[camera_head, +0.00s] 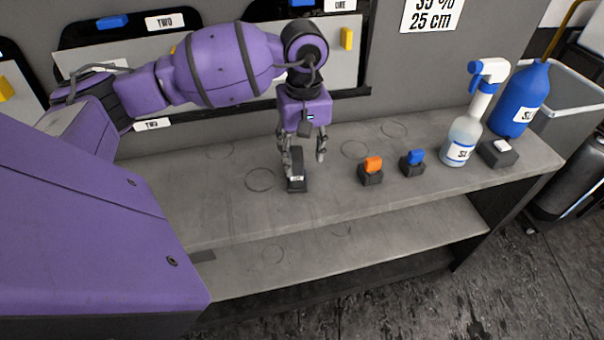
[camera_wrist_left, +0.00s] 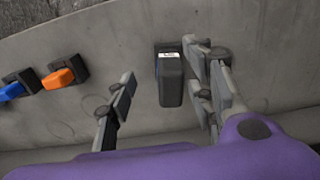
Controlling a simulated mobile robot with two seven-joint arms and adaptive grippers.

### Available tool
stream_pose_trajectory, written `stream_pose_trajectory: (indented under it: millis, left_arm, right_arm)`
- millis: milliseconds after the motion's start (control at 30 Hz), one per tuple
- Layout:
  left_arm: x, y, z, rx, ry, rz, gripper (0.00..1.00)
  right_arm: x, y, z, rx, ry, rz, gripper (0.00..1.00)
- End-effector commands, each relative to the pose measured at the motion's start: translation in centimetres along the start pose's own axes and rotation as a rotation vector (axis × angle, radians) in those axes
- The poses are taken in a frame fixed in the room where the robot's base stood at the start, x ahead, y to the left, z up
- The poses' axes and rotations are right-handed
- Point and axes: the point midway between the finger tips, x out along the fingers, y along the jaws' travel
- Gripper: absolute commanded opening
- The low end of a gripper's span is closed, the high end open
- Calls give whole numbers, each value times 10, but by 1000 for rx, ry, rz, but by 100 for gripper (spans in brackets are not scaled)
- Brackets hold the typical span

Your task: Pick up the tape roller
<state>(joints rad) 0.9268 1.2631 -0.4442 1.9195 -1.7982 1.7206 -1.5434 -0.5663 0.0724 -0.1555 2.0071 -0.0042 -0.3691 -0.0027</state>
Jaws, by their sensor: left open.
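A black block-like object with a small white label, which looks like the tape roller (camera_head: 297,184), stands on the grey upper shelf (camera_head: 215,205). My left gripper (camera_head: 306,158) points down over it with its fingers apart. In the left wrist view the tape roller (camera_wrist_left: 171,80) lies between the open fingers (camera_wrist_left: 163,88), nearer the right-hand finger. A gap shows between it and the left-hand finger; whether the right-hand one touches it I cannot tell. My right gripper is not in view.
Right of the gripper stand an orange-topped holder (camera_head: 371,172), a blue-topped holder (camera_head: 412,163), a spray bottle (camera_head: 465,135), a white-topped holder (camera_head: 498,153) and a blue bottle (camera_head: 525,98). A grey wall with panels rises behind. The shelf's left part is clear.

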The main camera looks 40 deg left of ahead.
Motion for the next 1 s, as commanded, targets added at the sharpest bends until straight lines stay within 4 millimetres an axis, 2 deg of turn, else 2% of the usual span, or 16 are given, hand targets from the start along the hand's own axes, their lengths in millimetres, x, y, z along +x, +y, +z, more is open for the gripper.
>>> stream_pose_trajectory:
  millis: [433, 733, 1000]
  left_arm:
    - [57, -6, -5, -2, -6, 3, 48]
    - [63, -6, -6, -2, -4, 3, 48]
    - [63, -6, -6, -2, -4, 3, 13]
  right_arm:
    - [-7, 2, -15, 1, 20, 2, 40]
    - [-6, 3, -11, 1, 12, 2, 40]
    - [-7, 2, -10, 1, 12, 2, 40]
